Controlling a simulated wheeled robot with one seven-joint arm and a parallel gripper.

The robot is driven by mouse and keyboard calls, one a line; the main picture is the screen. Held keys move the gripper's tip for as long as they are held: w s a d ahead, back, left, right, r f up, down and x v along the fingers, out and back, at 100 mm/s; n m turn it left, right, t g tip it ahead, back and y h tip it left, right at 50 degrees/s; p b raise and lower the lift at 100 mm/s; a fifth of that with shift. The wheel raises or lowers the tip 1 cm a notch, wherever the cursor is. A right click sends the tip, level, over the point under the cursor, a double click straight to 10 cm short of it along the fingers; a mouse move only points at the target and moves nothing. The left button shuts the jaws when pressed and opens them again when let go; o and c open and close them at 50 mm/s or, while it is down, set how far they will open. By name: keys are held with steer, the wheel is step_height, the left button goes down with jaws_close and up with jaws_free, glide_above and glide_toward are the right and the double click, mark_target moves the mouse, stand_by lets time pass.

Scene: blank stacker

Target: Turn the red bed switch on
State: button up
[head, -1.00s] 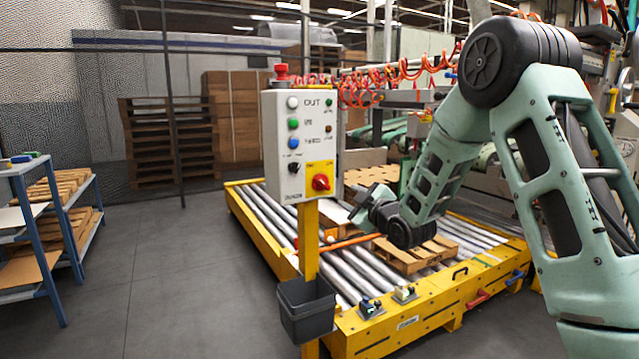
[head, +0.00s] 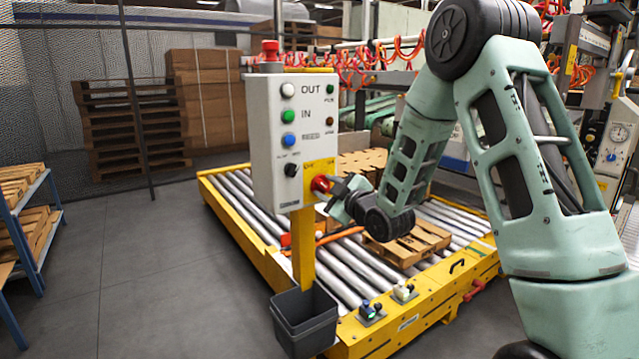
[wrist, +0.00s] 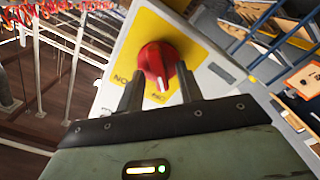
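The red bed switch (head: 320,183) is a rotary knob on a yellow plate, low on the grey control box (head: 262,140). In the wrist view the red knob (wrist: 158,60) is ahead of my gripper (wrist: 158,78). Its white pointer mark faces down towards the gripper, near small lettering on the plate. My two fingers are apart, one on each side of the knob's near part. Contact with the knob cannot be told. In the head view my gripper (head: 336,187) reaches the knob from the right and partly hides it.
A yellow post (head: 303,250) carries the box, with a dark bin (head: 305,315) on it. Behind is a roller conveyor (head: 375,262) with a wooden pallet (head: 408,243). Floor at left is open.

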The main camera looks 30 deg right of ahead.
steer(key=shift+w, duration=0.1)
jaws_close()
